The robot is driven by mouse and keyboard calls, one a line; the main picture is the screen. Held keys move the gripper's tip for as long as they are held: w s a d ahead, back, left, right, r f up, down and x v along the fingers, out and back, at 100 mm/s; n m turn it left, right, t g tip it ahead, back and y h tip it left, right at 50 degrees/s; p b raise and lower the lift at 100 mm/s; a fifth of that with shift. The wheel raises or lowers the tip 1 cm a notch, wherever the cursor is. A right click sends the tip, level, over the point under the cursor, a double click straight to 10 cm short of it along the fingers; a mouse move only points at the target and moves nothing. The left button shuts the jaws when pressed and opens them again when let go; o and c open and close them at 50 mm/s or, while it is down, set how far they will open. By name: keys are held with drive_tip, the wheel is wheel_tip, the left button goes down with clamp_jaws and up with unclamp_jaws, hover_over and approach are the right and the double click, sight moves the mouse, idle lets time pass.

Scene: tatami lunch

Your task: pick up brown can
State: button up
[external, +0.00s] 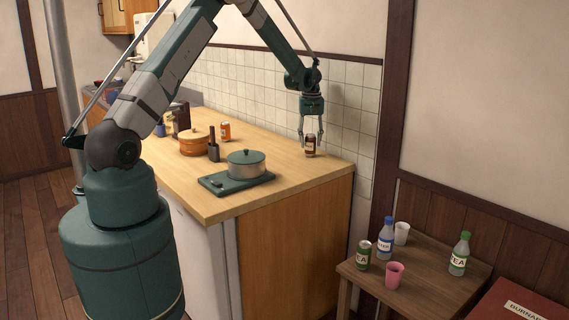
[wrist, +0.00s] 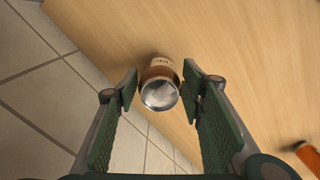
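The brown can (external: 310,146) stands upright near the far right corner of the wooden counter, close to the tiled wall. In the wrist view the brown can (wrist: 160,83) shows its silver top and brown side between the finger pads. My gripper (external: 311,134) points down over the can, with its fingers on either side. In the wrist view my gripper (wrist: 160,82) is open, with a gap between the can and each finger. The can's lower part is partly hidden from above.
An orange can (external: 225,131) stands on the counter (external: 270,203), and a pot (external: 246,164) sits on a green board left of my gripper. A wooden container (external: 195,143) is farther left. The tiled wall (external: 345,100) is close behind the brown can.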

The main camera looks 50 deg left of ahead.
drive_tip(key=c, duration=0.4)
drive_tip(key=shift+r, duration=0.1)
drive_tip(key=shift+r, duration=4.9)
